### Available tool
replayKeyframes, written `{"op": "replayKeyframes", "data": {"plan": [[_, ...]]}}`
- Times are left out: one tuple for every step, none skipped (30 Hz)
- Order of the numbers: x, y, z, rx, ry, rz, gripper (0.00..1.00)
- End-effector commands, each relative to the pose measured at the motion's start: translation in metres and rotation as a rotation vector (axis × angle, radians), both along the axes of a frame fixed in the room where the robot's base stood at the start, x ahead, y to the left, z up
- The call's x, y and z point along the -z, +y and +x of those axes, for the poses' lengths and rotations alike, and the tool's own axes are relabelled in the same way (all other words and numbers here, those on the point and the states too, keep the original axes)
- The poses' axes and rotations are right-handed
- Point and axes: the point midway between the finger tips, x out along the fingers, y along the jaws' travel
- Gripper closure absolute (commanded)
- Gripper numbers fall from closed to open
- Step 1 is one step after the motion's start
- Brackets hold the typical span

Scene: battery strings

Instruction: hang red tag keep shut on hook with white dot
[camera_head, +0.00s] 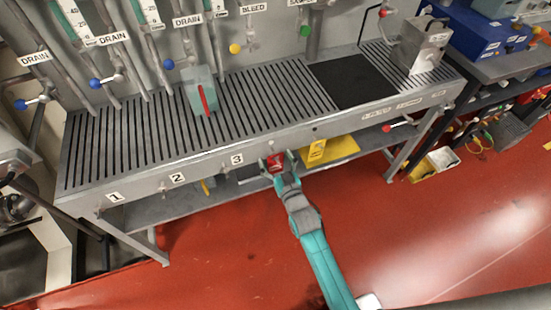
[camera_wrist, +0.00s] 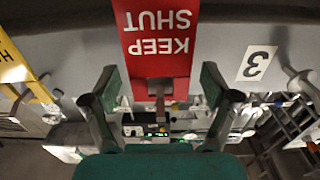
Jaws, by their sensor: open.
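The red tag (camera_head: 276,160) reads KEEP SHUT and is at the bench's front edge, right of the number 3 label. In the wrist view the red tag (camera_wrist: 157,45) appears upside down, with a small grey metal piece at its near end. My gripper (camera_head: 273,164) is open at the tag. In the wrist view my gripper's fingers (camera_wrist: 160,85) stand on either side of the tag's near end, with visible gaps. The hook behind the tag is mostly hidden, and I cannot tell whether the tag hangs on it. I cannot make out the white dot.
The slatted bench (camera_head: 150,140) carries a teal-grey container (camera_head: 199,90) with a red strip. Labels 1, 2 and 3 (camera_head: 237,159) mark the edge. Red floor in front is clear.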

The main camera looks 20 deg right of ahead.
Motion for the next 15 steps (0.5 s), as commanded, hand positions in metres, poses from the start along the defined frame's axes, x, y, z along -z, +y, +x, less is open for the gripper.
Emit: {"op": "replayKeyframes", "data": {"plan": [[0.0,0.0,0.0,0.0,0.0,0.0,0.14],[0.0,0.0,0.0,0.0,0.0,0.0,0.14],[0.0,0.0,-0.001,0.0,0.001,0.0,0.14],[0.0,0.0,-0.002,0.0,0.001,0.0,0.14],[0.001,0.0,-0.004,0.0,0.001,0.0,0.14],[0.001,0.0,-0.007,0.0,0.002,0.0,0.14],[0.002,0.0,-0.01,0.0,0.003,0.0,0.14],[0.001,0.0,-0.013,0.0,0.002,0.0,0.14],[0.001,0.0,-0.019,0.0,0.002,0.0,0.14],[0.001,0.0,-0.024,0.0,0.003,0.0,0.14],[0.002,0.0,-0.029,0.0,0.003,0.0,0.14],[0.001,0.0,-0.036,0.0,0.003,0.0,0.14],[0.002,0.0,-0.042,0.0,0.004,0.0,0.14],[0.002,0.0,-0.047,0.0,0.004,0.0,0.14],[0.002,0.0,-0.055,0.0,0.004,0.0,0.14]]}}
